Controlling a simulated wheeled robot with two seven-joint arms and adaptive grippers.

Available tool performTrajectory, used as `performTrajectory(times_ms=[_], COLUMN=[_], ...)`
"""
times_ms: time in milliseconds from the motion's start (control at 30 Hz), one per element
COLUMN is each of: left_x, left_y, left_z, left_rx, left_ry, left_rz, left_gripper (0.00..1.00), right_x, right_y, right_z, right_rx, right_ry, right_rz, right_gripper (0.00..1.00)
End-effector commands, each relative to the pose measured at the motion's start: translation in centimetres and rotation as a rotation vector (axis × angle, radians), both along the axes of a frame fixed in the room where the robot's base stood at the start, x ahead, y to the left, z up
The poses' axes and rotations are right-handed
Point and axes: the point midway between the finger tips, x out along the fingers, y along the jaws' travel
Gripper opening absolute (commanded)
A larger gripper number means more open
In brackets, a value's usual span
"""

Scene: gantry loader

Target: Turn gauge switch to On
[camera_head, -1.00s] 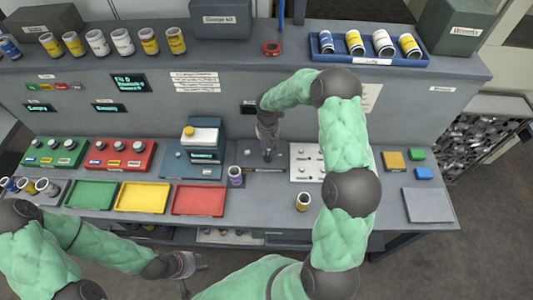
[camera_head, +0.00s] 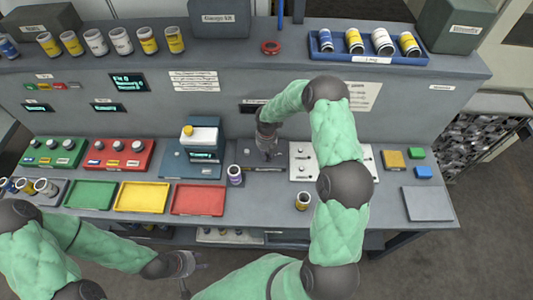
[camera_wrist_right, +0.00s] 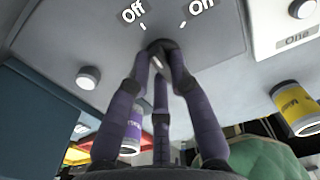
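The gauge switch is a small dark knob (camera_wrist_right: 162,44) in the right wrist view, on a grey panel (camera_wrist_right: 80,30) below the printed words "Off" on the left and "On" on the right. The fingertips of my right gripper (camera_wrist_right: 160,52) close in around the knob and hide most of it. Which word it points to cannot be told. In the head view my right gripper (camera_head: 268,156) points down at the panel, left of a white knob panel (camera_head: 300,172). My left gripper (camera_head: 194,280) is open and empty in front of the bench's front edge.
A purple-labelled can (camera_head: 235,175) stands just left of the gauge panel, and a yellow-labelled can (camera_head: 303,200) stands to its front right. A blue machine (camera_head: 178,165) is further left. Red (camera_head: 198,213), yellow and green trays lie along the front.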

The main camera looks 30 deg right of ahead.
Motion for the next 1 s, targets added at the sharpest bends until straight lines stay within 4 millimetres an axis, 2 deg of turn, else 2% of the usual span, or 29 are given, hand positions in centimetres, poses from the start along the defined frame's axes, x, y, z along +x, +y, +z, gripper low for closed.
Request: performTrajectory(times_ms=[467,1000], left_x=[0.0,0.0], left_y=[0.0,0.0], left_z=[-0.5,-2.9], left_rx=[0.000,0.000], left_ry=[0.000,0.000], left_rz=[0.000,0.000], left_gripper=[0.40,0.40], right_x=[0.0,0.2], right_y=[0.0,-0.1], right_z=[-0.1,-0.2], right_rx=[0.000,0.000], right_ry=[0.000,-0.001], right_rz=[-0.077,-0.535], right_gripper=[0.00,0.00])
